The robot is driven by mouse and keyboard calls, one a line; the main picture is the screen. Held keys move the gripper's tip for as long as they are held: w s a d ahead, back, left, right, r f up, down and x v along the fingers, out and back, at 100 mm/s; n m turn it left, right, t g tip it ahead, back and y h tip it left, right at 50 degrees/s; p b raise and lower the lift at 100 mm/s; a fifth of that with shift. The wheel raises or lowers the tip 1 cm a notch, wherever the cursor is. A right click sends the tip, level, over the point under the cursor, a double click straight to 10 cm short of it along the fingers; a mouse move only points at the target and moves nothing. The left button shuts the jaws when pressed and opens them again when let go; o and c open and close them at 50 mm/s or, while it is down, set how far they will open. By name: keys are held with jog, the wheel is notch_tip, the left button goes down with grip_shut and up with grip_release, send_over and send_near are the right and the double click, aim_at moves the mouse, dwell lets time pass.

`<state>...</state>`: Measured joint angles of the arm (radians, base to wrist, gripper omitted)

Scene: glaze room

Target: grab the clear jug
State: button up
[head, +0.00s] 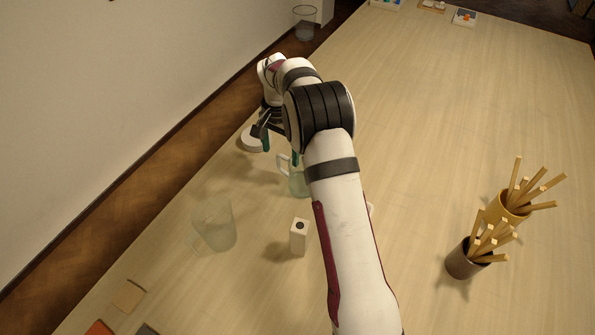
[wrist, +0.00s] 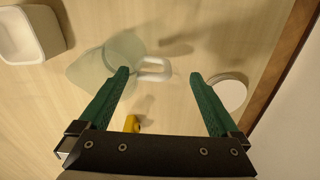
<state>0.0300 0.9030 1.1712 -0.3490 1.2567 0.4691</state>
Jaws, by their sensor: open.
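Two see-through vessels with handles stand on the table, and I cannot tell for sure which is meant. One clear jug (head: 214,226) stands left of the small white block, its handle toward the lower left. A green-tinted glass jug (head: 298,183) with a pale handle is partly hidden by my arm. In the wrist view a greenish glass jug (wrist: 110,62) lies beyond the fingertips, its pale handle showing in the gap between them. My gripper (head: 280,149) is open and empty. Its green fingers also show in the wrist view (wrist: 160,76).
A white round item (head: 252,138) stands near the table's left edge, beside my fingers. A white block (head: 299,237) stands in front. Two cups of sticks (head: 466,262) are at right. A white container (wrist: 32,38) and a yellow object (wrist: 132,124) show in the wrist view.

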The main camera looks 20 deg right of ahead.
aim_at(285, 171)
jog(key=f, duration=0.4)
jog(key=d+f, duration=0.1)
jog(key=f, duration=0.2)
jog(key=shift+s, duration=0.15)
grip_shut()
